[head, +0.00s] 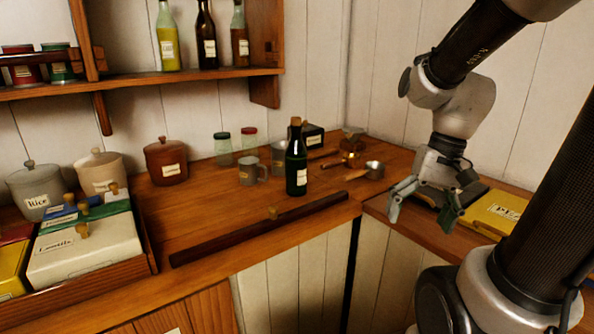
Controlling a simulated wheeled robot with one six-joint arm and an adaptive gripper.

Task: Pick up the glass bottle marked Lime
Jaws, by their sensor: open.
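Four bottle candidates show, and their labels are too small to read, so I cannot tell which one is marked Lime. A yellow-green bottle (168,38), a dark brown bottle (206,36) and a brown bottle with a pale green upper part (239,38) stand upright on the wall shelf. A dark green corked bottle (296,160) with a pale label stands upright on the wooden counter. My gripper (420,222) is open and empty, pointing down near the counter's right part, to the right of the dark green bottle and apart from it.
A raised wooden bar (262,228) runs along the counter's front. A yellow box (497,212) sits beyond my gripper. Canisters and boxes crowd the left.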

